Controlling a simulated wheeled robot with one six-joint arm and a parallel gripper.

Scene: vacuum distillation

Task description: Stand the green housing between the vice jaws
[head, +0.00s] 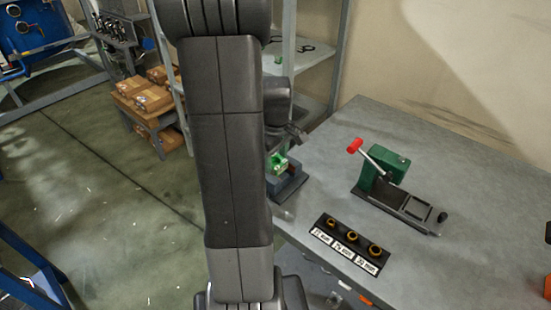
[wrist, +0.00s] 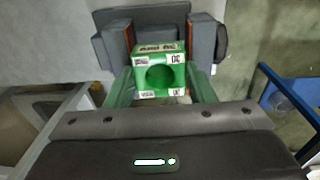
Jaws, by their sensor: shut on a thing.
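The green housing (head: 279,164) is a small block with white labels and a round bore, seen close up in the wrist view (wrist: 145,59). My gripper (wrist: 161,84) is shut on it, with one green finger on each side. The grey vice (head: 291,182) stands at the table's left edge. In the wrist view the vice (wrist: 107,48) shows two jaws with orange-brown faces. The housing overlaps the gap between these jaws and looks upright. I cannot tell how deep it sits or whether it touches the vice floor. In the head view my arm hides part of the gripper and vice.
A green press with a red-knobbed lever (head: 385,175) stands on the table (head: 450,160). A black strip with several brass rings and size labels (head: 348,245) lies near the front edge. A grey shelf (head: 305,75) stands behind. The table between vice and press is clear.

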